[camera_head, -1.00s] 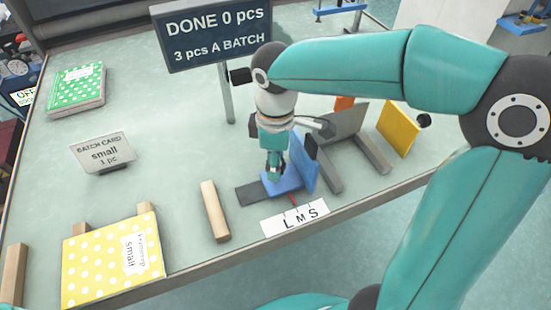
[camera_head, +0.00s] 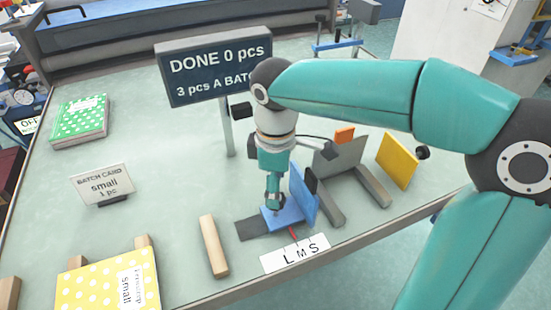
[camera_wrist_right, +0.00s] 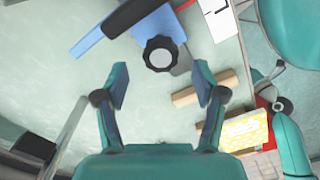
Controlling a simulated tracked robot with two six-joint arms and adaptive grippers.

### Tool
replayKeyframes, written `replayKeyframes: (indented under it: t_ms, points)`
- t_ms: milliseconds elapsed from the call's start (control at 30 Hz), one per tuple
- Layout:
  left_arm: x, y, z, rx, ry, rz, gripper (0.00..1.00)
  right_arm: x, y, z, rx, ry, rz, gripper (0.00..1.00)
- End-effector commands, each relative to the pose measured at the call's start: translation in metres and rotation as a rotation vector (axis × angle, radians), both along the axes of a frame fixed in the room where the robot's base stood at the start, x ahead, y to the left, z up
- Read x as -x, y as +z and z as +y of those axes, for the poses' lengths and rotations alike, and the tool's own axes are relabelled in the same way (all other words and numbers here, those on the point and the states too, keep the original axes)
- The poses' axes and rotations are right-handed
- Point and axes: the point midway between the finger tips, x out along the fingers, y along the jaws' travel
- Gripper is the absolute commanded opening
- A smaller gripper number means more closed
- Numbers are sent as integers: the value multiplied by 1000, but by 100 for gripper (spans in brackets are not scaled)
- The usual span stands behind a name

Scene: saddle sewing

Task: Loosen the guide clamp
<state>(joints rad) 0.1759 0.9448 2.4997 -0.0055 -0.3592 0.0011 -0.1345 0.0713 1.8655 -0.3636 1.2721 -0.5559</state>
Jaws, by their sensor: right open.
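The blue guide has an upright plate (camera_head: 304,195) and a low base (camera_head: 287,219), which sits on a dark grey strip (camera_head: 249,229). In the right wrist view the clamp's black round knob (camera_wrist_right: 160,54) is on the base; in the head view I cannot make it out behind the gripper. My right gripper (camera_head: 273,205) points down over the base. In its wrist view the gripper (camera_wrist_right: 161,84) is open, with the knob ahead, between the lines of the fingers and apart from them. My left gripper is not in view.
A scale card marked L M S (camera_head: 296,253) lies in front of the guide. A wooden bar (camera_head: 213,246) lies left of it. A grey plate (camera_head: 341,155) and yellow panel (camera_head: 397,160) stand right. The sign (camera_head: 213,68) stands behind.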

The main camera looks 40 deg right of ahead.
Motion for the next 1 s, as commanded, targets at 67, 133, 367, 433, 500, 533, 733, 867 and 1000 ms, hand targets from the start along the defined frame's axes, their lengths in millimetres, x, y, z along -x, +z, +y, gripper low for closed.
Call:
replayKeyframes:
  t_ms: [67,133,367,433,500,533,733,867,1000]
  points:
    - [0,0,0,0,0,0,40,-2,18,0,-1,0,-6,70]
    - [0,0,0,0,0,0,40,-1,32,0,0,1,-6,70]
    - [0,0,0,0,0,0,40,-2,71,0,0,2,-4,70]
    - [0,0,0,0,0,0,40,-1,78,0,1,2,-4,70]
    - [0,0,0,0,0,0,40,-1,82,0,1,1,-2,70]
    - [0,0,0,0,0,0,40,-1,83,0,0,1,-1,70]
    - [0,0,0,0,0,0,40,-1,85,0,1,1,-1,70]
    - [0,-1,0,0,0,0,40,-1,84,0,1,1,-1,70]
    - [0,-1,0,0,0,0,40,-1,84,0,1,1,-1,70]
